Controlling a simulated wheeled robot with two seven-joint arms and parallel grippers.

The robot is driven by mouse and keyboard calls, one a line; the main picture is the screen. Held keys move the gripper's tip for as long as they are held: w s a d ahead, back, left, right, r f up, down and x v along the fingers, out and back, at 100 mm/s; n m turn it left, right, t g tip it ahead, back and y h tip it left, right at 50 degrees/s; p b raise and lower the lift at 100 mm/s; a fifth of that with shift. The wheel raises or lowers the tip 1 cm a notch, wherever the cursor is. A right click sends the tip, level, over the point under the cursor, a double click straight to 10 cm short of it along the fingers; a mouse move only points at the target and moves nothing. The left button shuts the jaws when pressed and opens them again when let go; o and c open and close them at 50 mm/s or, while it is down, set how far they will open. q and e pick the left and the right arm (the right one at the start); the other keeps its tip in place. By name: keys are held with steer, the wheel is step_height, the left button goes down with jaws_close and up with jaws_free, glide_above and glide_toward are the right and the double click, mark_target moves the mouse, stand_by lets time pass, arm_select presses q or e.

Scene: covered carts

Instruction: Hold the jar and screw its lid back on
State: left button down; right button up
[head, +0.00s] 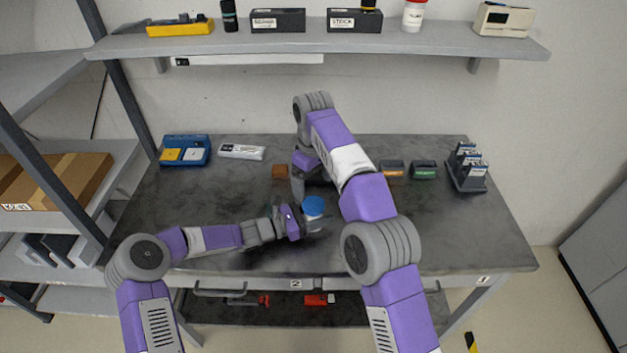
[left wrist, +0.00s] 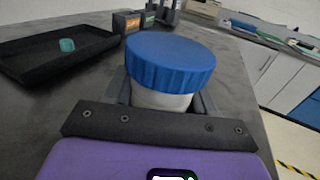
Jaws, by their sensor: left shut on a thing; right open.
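The jar (left wrist: 160,98) is pale, with a wide blue ribbed lid (left wrist: 170,62) sitting on its top in the left wrist view. I cannot tell whether the lid is screwed tight. In the head view the blue lid (head: 313,205) shows near the middle of the table, with little of the jar visible below it. My left gripper (head: 302,224) is shut on the jar, below the lid, with its fingers on either side. My right gripper (head: 299,190) is open, behind and slightly left of the lid, apart from it and partly hidden by its own arm.
A black tray (left wrist: 20,66) with a small teal piece (left wrist: 67,45) lies beyond the jar. The table's front right is clear.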

mark_target(306, 217)
stand_by(0.3)
arm_select(q)
steer(key=shift+c, duration=1.4)
jaws_free()
steer(key=p+v, duration=0.1)
steer(key=v, duration=0.6)
steer(key=shift+a+r, duration=0.1)
steer(key=shift+a, duration=0.05)
steer(key=shift+s+a, duration=0.1)
